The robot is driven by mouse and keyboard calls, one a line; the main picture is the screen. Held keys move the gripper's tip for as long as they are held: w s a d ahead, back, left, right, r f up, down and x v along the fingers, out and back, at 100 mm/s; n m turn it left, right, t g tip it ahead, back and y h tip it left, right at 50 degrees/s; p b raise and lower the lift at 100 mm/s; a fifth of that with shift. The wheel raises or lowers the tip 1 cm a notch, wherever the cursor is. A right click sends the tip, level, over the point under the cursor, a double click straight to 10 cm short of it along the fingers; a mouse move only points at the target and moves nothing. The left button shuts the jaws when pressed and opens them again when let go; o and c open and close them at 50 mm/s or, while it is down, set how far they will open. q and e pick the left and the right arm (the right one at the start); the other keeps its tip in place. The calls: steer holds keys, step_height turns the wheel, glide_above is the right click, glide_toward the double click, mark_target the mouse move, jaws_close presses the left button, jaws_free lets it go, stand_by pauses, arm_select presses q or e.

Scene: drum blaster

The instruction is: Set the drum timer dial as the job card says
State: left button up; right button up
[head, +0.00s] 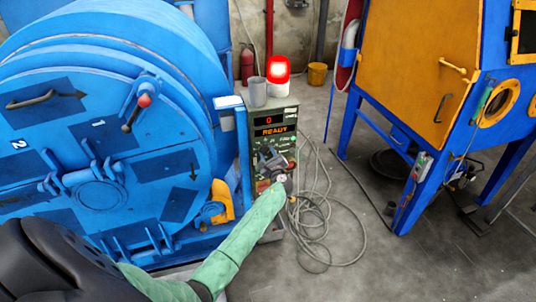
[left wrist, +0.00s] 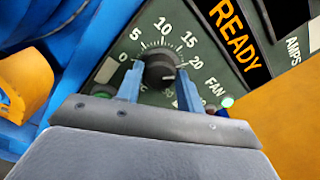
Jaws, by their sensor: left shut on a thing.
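The timer dial (left wrist: 160,68) is a black knob on the green control panel (head: 247,150), with a scale reading 0, 5, 10, 15, 20 and on around it. My left gripper (left wrist: 160,82) is shut on the dial, one blue finger on each side. In the head view my left gripper (head: 273,160) covers the dial. A small pale mark shows low on the knob, but its exact setting is hard to read. The panel display (head: 270,131) reads 0 above READY. I cannot make out a readable job card. My right gripper is not in view.
The blue drum machine (head: 100,70) fills the left. A blue and orange cabinet (head: 420,55) stands at the right.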

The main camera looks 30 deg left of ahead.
arm_select(q)
steer(key=shift+d+f, duration=0.1)
steer(key=shift+f, duration=0.05)
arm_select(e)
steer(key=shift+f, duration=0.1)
arm_select(q)
steer(key=o, duration=1)
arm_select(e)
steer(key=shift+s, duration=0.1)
arm_select(q)
steer(key=shift+s+d, duration=0.1)
steer(key=shift+b+v, duration=1.15)
steer(key=shift+v, duration=2.6)
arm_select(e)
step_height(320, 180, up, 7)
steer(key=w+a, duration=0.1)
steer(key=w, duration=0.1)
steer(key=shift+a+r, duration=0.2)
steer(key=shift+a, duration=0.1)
